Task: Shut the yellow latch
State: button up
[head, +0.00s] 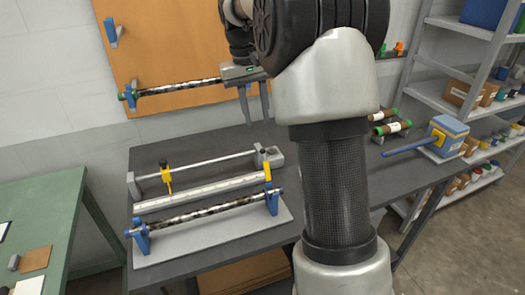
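A small upright yellow piece (267,171), which looks like the latch, stands at the top of the right blue support (272,200) of the press. A dark, shiny roller (205,212) lies across the blue supports, its right end beside that yellow piece. I cannot tell whether the latch is over the roller end. My gripper (254,106) hangs above and behind the press with its fingers pointing down. The fingers are apart with nothing visible between them, clear of the yellow piece.
A yellow slider (167,178) sits on a rail (205,164) behind the roller. Another roller (180,87) hangs on the orange board (165,45), its right end hidden by my gripper. A blue box with a handle (445,135) and green-ended rolls (392,128) stand right.

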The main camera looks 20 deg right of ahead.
aim_at(263, 151)
jog(key=f, duration=0.4)
jog(key=d+f, duration=0.1)
jog(key=f, duration=0.7)
jog(key=shift+s+d+f, duration=0.15)
jog(key=shift+d, duration=0.2)
grip_shut()
